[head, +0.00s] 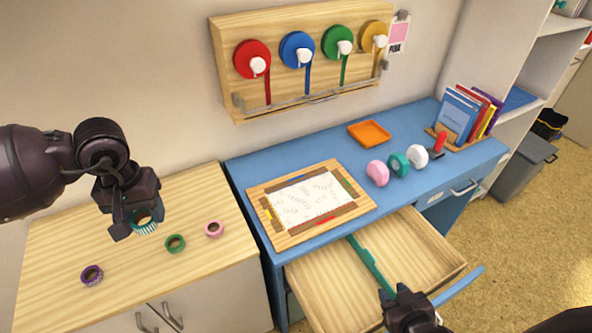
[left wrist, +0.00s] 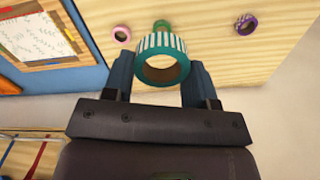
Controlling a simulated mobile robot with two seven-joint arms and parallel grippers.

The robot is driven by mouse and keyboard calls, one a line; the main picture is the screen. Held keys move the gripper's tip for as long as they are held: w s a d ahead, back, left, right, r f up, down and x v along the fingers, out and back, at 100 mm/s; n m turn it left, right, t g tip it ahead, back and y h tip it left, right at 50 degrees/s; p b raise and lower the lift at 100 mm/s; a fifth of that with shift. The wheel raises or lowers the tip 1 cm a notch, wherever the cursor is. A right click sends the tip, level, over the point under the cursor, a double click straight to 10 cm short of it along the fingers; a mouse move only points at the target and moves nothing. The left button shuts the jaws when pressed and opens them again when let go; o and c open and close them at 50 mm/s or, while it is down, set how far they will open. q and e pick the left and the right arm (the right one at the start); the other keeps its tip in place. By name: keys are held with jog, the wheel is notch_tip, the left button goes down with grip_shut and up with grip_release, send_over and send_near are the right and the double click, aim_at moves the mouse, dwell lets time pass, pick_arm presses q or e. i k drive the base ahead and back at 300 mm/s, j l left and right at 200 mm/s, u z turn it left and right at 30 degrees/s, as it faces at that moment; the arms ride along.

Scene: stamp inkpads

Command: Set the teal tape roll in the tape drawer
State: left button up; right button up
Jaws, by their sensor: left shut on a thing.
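The teal tape roll (head: 146,227), with white stripes around its side, is between the fingers of my left gripper (head: 138,218). It is held above the wooden cabinet top at the left. In the left wrist view the teal tape roll (left wrist: 163,62) sits between the blue fingertips of my left gripper (left wrist: 162,82), its hole facing the camera. The drawer (head: 325,283) of the blue desk is pulled open, and a teal divider (head: 368,262) splits it into two compartments, both seen empty. My right gripper (head: 405,306) is at the drawer's front edge; its fingers are unclear.
Purple (head: 92,275), green (head: 175,243) and pink (head: 214,229) tape rolls lie on the cabinet top (head: 60,240). The blue desk (head: 335,140) holds a framed board (head: 310,195), an orange tray (head: 369,132), stampers (head: 398,165) and books (head: 460,115). Tape dispensers hang on the wall.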

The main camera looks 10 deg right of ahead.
aim_at(347, 291)
jog(key=k+l, duration=0.1)
jog(key=l, duration=1.1)
jog(key=k+l, duration=0.15)
jog(key=l, duration=0.45)
